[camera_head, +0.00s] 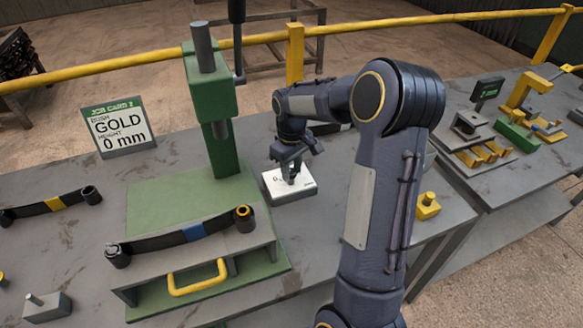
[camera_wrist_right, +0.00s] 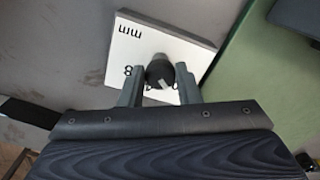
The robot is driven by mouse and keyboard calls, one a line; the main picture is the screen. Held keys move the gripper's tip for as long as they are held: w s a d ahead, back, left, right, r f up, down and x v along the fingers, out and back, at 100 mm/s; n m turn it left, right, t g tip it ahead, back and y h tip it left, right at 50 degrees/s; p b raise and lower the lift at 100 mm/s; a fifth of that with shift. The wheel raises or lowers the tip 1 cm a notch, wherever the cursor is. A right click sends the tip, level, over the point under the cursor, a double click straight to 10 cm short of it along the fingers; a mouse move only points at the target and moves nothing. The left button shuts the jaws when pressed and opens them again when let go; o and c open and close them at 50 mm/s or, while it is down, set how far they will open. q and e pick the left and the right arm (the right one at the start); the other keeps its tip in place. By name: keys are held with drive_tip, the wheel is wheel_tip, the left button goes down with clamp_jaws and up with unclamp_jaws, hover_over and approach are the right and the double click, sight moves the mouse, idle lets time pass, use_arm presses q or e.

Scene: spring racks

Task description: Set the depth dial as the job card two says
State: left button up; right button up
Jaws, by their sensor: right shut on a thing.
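Job card 2 (camera_head: 116,127) stands upright at the back left; I read "GOLD" and "HEIGHT 0 mm" on it. The depth dial is a white-faced plate (camera_head: 274,183) with a dark knob, to the right of the green press (camera_head: 215,90). In the right wrist view the plate (camera_wrist_right: 130,45) shows "mm" and an "8", with the dark knob (camera_wrist_right: 159,70) and its pale mark. My right gripper (camera_head: 291,178) is shut on the knob, one finger on each side (camera_wrist_right: 158,88). Some scale figures are hidden by the fingers. My left gripper is not in view.
A leaf spring with a blue band (camera_head: 192,233) lies on the press bed above a yellow handle (camera_head: 197,280). A spring with a gold band (camera_head: 55,203) lies at the left. A yellow block (camera_head: 427,206) sits right of my arm.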

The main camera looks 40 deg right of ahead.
sight(291, 172)
drive_tip(key=o, duration=1)
wheel_tip(291, 172, up, 8)
drive_tip(key=shift+f, duration=0.1)
idle(0.4)
drive_tip(key=shift+s+a, duration=0.15)
drive_tip(key=s+a+r+m+t+y, duration=0.1)
drive_tip(key=s+a+r+t+y, duration=0.3)
drive_tip(key=s+a, duration=0.6)
drive_tip(key=s+a+f, duration=0.1)
drive_tip(key=s+a, duration=0.1)
drive_tip(key=s, duration=0.2)
drive_tip(key=s+a+f+m+t, duration=0.1)
drive_tip(key=s+a, duration=0.2)
drive_tip(key=s, duration=0.1)
drive_tip(key=s+a+f+m, duration=0.1)
drive_tip(key=s+a, duration=0.2)
drive_tip(key=s, duration=0.1)
drive_tip(key=shift+s+f+t, duration=0.1)
drive_tip(key=shift+t, duration=0.2)
